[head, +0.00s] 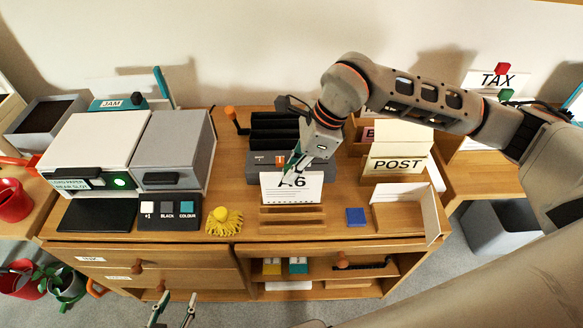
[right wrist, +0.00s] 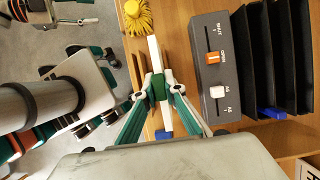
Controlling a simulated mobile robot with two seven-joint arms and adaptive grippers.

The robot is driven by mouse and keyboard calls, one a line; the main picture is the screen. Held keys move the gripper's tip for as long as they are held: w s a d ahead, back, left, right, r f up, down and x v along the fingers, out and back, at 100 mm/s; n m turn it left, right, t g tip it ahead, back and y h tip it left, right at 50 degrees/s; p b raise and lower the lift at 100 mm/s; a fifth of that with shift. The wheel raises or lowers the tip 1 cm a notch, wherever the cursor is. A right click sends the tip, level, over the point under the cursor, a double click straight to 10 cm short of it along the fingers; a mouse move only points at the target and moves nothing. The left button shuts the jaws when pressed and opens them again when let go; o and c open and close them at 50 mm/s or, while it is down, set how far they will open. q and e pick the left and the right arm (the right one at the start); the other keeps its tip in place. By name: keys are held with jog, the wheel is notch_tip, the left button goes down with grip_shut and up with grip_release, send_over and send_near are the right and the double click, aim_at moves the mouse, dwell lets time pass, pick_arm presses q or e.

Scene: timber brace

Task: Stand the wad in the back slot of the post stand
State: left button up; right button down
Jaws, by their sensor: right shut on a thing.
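The wad is a white block marked A6 (head: 292,188), upright in my right gripper (head: 300,165). The right wrist view shows it edge-on as a white strip (right wrist: 154,52), with the fingers (right wrist: 158,88) shut on its middle. In the head view it is in front of the grey punch-like device and above or just behind a slotted wooden block (head: 292,218); I cannot tell if they touch. The stand marked POST (head: 398,164) is to the right, with cream panels and wood behind; its slots are hard to make out. My left gripper (head: 172,312) is open and empty at the bottom.
The grey device (right wrist: 215,75) has black trays (head: 274,130) behind it. A yellow tasselled thing (head: 223,220) and a blue pad (head: 356,217) lie near the desk's front. A white-walled wooden tray (head: 400,217) is at right. A printer (head: 95,150) stands left.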

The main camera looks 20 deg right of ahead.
jog(key=shift+f+b, duration=0.75)
jog(key=shift+f, duration=0.65)
jog(key=c, duration=2)
grip_release()
jog(key=o, duration=0.4)
jog(key=shift+o, duration=0.2)
jog(key=shift+r, duration=0.1)
